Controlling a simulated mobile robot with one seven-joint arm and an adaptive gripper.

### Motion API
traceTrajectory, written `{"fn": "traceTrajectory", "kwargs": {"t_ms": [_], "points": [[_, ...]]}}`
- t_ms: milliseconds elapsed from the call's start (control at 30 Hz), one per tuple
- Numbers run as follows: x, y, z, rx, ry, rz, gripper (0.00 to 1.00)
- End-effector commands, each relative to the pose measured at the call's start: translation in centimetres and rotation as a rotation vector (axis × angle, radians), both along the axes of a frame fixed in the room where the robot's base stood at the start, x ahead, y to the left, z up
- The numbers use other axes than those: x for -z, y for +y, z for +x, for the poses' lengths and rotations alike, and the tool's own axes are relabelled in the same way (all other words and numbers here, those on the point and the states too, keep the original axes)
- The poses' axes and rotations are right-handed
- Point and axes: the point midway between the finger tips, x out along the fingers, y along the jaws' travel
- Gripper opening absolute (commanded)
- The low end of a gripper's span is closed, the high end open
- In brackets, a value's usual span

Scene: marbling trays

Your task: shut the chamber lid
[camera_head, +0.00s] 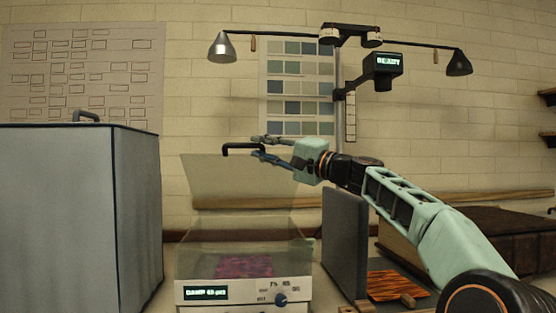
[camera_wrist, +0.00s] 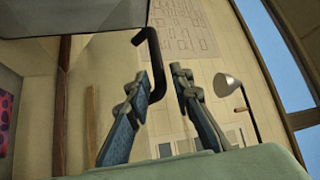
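The chamber (camera_head: 243,293) is a pale box with a clear hood, a lit display and a dial. Its see-through lid (camera_head: 225,180) stands raised, tilted up and back. A black bar handle (camera_head: 240,148) is on the lid's upper edge; it also shows in the wrist view (camera_wrist: 153,50). My gripper (camera_head: 260,147) is at the handle's right end in the head view. In the wrist view my gripper (camera_wrist: 165,74) is open, with the handle bar between the fingers, closer to the left one. I cannot tell whether that finger touches it.
A large grey box (camera_head: 75,215) stands on the left. A dark upright panel (camera_head: 345,240) and an orange marbled sheet (camera_head: 395,285) are right of the chamber. Lamps (camera_head: 222,47) and a display reading READY (camera_head: 388,62) hang above. A pink marbled sheet (camera_head: 245,266) lies inside the chamber.

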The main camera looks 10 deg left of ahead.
Motion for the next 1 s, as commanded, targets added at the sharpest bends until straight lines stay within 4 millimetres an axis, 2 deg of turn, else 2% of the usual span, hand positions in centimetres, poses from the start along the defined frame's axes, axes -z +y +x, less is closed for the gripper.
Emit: {"fn": "traceTrajectory", "kwargs": {"t_ms": [33,600,1000], "points": [[0.0,-1.0,0.3,0.016,-0.003,0.000,0.19],[1.7,-4.0,-1.3,0.008,-0.001,-0.001,0.19],[2.0,-4.3,-1.6,0.003,0.000,0.000,0.19]]}}
